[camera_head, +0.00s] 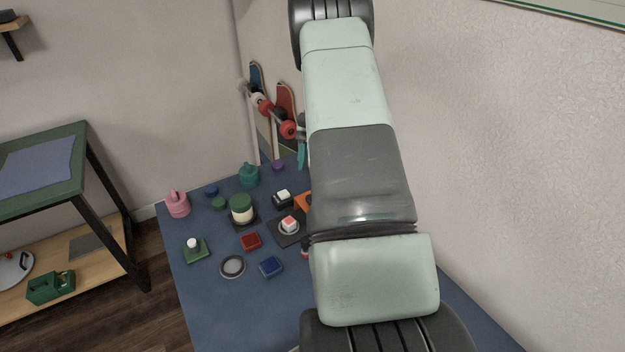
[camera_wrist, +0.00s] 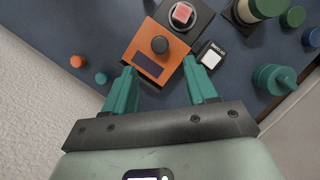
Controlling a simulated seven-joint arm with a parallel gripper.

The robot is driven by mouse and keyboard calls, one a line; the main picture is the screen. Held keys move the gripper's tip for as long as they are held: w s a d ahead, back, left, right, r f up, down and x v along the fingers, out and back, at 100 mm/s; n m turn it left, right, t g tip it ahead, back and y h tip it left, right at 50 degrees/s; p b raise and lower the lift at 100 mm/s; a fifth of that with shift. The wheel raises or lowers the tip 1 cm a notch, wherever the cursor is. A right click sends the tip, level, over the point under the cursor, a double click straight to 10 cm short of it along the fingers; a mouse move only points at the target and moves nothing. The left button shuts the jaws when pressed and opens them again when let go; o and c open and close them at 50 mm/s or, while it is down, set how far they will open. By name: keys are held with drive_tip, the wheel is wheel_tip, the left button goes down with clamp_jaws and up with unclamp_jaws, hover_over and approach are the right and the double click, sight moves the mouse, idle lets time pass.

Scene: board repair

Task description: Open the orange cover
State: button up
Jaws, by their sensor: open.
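The orange cover (camera_wrist: 150,58) is an orange box-like part with a dark round knob (camera_wrist: 159,45) on it and a dark rectangular panel. In the wrist view it lies just beyond my gripper (camera_wrist: 163,80), between the lines of its two teal fingers. The fingers are spread apart with nothing between them. Whether the cover is shut cannot be told for sure. In the head view only a sliver of the orange cover (camera_head: 302,203) shows; my arm hides the rest. My gripper is mostly hidden there.
A red-topped button on a dark base (camera_wrist: 183,15) adjoins the orange part. A white switch on a dark base (camera_wrist: 211,56) stands close at its right. A teal knobbed piece (camera_wrist: 275,79) and green cylinders stand further right. The table's left front (camera_head: 215,310) is clear.

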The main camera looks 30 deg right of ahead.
drive_tip(key=shift+v, duration=1.55)
drive_tip(key=s+a+r+n+t+h, duration=0.1)
drive_tip(key=s+a+r+n+t, duration=0.15)
drive_tip(key=a+r, duration=0.7)
drive_tip(key=s+a+r+n+t+h, duration=0.1)
drive_tip(key=s+a+r+n, duration=0.15)
drive_tip(key=a+r, duration=0.7)
drive_tip(key=s+a+r+n+t, duration=0.3)
drive_tip(key=s+a+r, duration=0.3)
drive_tip(key=s+r, duration=0.45)
drive_tip(key=s+f+n+t+h, duration=0.1)
drive_tip(key=s+f+t, duration=0.1)
drive_tip(key=s, duration=1)
drive_tip(key=shift+s+f, duration=0.25)
drive_tip(key=shift+f, duration=0.3)
